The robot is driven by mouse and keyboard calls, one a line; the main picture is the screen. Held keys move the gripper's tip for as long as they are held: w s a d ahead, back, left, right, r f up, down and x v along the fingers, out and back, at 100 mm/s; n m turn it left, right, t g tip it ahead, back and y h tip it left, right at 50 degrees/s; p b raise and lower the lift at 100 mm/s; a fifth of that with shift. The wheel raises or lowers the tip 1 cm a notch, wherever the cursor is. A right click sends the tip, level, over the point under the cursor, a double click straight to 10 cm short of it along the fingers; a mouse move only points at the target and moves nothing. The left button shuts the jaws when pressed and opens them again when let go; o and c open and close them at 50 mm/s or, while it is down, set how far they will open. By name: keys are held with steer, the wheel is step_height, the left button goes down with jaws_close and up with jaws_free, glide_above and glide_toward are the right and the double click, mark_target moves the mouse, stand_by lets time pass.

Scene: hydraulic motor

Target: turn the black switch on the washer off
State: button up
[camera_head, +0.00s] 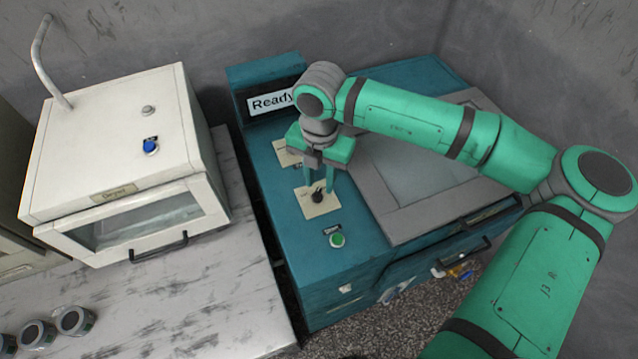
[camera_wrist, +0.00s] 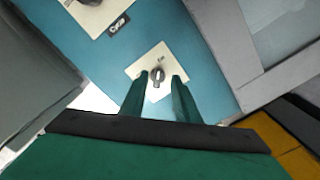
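The teal washer (camera_head: 352,277) has a dark round switch (camera_head: 317,197) on a cream square plate (camera_head: 322,210) on its top panel. In the wrist view the switch (camera_wrist: 156,75) looks grey and sits between my two fingertips. My gripper (camera_head: 319,187) points down right above the switch, with its fingers apart on either side. In the wrist view, my gripper (camera_wrist: 160,79) shows a gap at the switch, most clearly on the right. I cannot tell whether the fingertips reach down to its sides. The plate's marks are too small to read.
A second cream plate (camera_head: 285,152) lies behind, partly hidden by my gripper. A green button (camera_head: 337,240) is nearer the front. A "Ready" display (camera_head: 268,103) stands at the back. A grey-framed lid (camera_head: 412,222) is to the right. A white dryer (camera_head: 115,150) stands left.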

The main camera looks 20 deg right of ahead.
mark_target(317, 195)
steer(key=shift+w+a+f, duration=0.15)
steer(key=shift+f, duration=1.05)
steer(key=shift+c, duration=0.6)
jaws_close()
